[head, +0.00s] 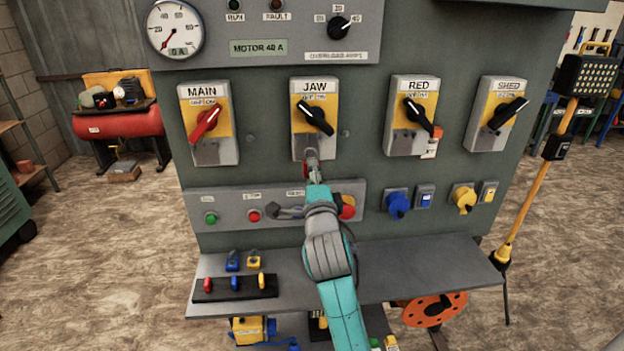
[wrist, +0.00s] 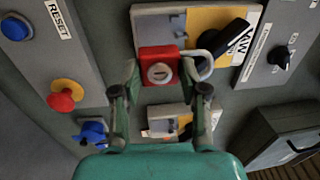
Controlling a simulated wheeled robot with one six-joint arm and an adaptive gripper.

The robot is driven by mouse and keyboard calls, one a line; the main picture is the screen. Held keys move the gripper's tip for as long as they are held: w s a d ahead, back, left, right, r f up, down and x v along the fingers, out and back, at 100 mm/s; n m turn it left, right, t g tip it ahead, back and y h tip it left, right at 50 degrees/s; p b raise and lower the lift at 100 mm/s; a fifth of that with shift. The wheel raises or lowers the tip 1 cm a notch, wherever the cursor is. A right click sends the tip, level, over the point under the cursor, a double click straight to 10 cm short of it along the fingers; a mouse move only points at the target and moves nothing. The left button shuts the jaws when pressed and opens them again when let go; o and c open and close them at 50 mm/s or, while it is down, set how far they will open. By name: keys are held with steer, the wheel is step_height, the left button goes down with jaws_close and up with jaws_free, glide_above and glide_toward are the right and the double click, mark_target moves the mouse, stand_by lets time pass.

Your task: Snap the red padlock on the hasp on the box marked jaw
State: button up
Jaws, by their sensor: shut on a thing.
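The box marked JAW (head: 299,118) is on the grey panel, second from the left, with a yellow plate and a black rotary handle (head: 316,117) pointing down to the right. My gripper (head: 312,163) is at its lower edge. In the wrist view my gripper (wrist: 161,82) is shut on the red padlock (wrist: 159,55), with a finger on each side of its body. The padlock's metal shackle (wrist: 205,72) shows at its right, close to the black handle. In the head view my gripper mostly hides the padlock. I cannot tell whether the shackle passes through the hasp.
The MAIN box (head: 226,151) is to the left, the RED box (head: 399,145) and SHED box (head: 480,139) to the right. A button strip (head: 232,204) with a red stop button (head: 348,207) lies below. A shelf (head: 405,277) holds small padlocks (head: 235,283) on a rack.

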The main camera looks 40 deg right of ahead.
steer(key=shift+f+x, duration=0.15)
steer(key=shift+x, duration=1.25)
steer(key=shift+f+x, duration=0.15)
steer(key=shift+x, duration=1.25)
steer(key=shift+x, duration=1.2)
steer(key=o, duration=1.3)
steer(key=shift+d+f, duration=0.1)
steer(key=shift+f, duration=0.05)
steer(key=shift+c, duration=0.2)
steer(key=r+v, duration=0.1)
steer(key=v, duration=0.8)
steer(key=shift+f, duration=0.1)
stand_by(0.6)
